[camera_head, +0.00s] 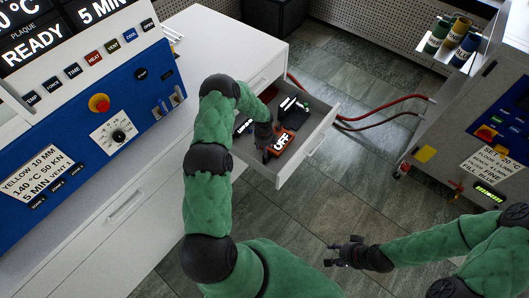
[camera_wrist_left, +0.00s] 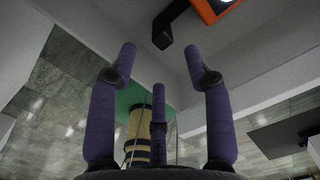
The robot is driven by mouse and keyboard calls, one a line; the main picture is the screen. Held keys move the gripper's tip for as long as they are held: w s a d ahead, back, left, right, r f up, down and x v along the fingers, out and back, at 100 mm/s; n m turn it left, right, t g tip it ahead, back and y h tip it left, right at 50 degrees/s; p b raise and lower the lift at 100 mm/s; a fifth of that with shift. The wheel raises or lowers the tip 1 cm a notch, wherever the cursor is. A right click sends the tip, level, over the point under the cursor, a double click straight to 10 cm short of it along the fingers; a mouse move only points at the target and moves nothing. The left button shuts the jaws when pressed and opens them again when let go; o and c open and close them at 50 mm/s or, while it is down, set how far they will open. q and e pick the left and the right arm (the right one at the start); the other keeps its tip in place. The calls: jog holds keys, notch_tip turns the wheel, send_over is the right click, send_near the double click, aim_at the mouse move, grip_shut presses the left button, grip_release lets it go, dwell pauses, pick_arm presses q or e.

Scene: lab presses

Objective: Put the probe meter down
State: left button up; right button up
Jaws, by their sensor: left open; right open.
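The probe meter (camera_head: 285,142) is an orange and black device with a display reading OFF. It lies in the open drawer (camera_head: 318,142), near its front. In the left wrist view, an orange-edged part of it (camera_wrist_left: 210,10) shows at the top, cut off by the frame. My left gripper (camera_head: 268,150) is over the drawer, just left of the meter. Its fingers (camera_wrist_left: 160,68) are spread and empty in the left wrist view, apart from the meter. My right gripper (camera_head: 340,254) is open and empty above the floor, away from the drawer.
Other dark items (camera_head: 290,106) lie further back in the drawer. A blue press panel (camera_head: 90,130) stands at the left on the white cabinet (camera_head: 130,200). Another machine (camera_head: 480,130) with rolls on top stands at the right. Red hoses (camera_head: 385,108) cross the gap over the tiled floor.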

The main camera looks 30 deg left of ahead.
pick_arm(q)
jog(key=shift+r+p, duration=0.3)
jog(key=shift+r, duration=1.35)
